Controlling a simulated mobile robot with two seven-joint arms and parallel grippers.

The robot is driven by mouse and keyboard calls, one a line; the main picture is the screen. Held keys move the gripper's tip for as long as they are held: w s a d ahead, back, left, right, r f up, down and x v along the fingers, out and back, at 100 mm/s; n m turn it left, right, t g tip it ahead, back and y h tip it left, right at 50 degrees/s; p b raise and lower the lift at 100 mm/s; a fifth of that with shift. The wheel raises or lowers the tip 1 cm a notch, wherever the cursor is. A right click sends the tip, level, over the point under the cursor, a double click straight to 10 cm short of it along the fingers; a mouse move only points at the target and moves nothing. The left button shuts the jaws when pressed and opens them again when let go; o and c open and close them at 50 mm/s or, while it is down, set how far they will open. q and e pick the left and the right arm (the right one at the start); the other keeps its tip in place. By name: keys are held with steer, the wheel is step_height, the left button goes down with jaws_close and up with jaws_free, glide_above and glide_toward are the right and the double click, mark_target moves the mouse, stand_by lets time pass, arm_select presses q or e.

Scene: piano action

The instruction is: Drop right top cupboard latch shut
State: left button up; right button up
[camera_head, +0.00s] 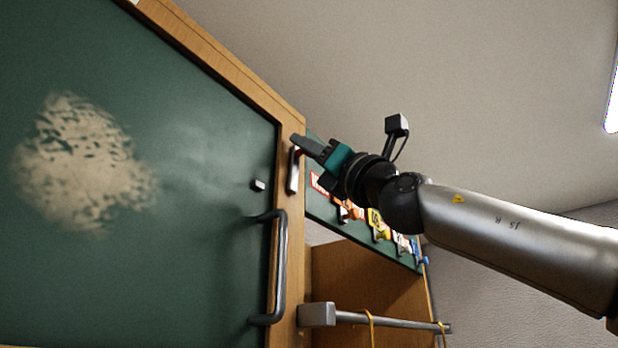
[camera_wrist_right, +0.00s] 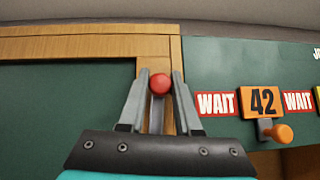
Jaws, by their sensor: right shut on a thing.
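The cupboard latch is a grey metal bar (camera_head: 293,175) with a red ball knob (camera_wrist_right: 159,85). It lies along the wooden edge strip (camera_head: 289,125) at the upper right of a green panel door (camera_head: 200,130). The bar looks roughly upright in the head view. My right gripper (camera_head: 299,144) reaches in from the right and is shut on the red knob. In the right wrist view, its two fingers (camera_wrist_right: 160,78) stand on either side of the knob, and the bar shows between them. The fingers partly hide the knob in the head view. My left gripper is not in view.
A dark handle (camera_head: 280,268) sticks out from the door below the latch. To the right, a green board carries WAIT labels (camera_wrist_right: 216,104), an orange 42 tag (camera_wrist_right: 262,102) and hooks. A grey rail (camera_head: 385,320) juts out below. Free air lies above.

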jaws_close()
stand_by(0.8)
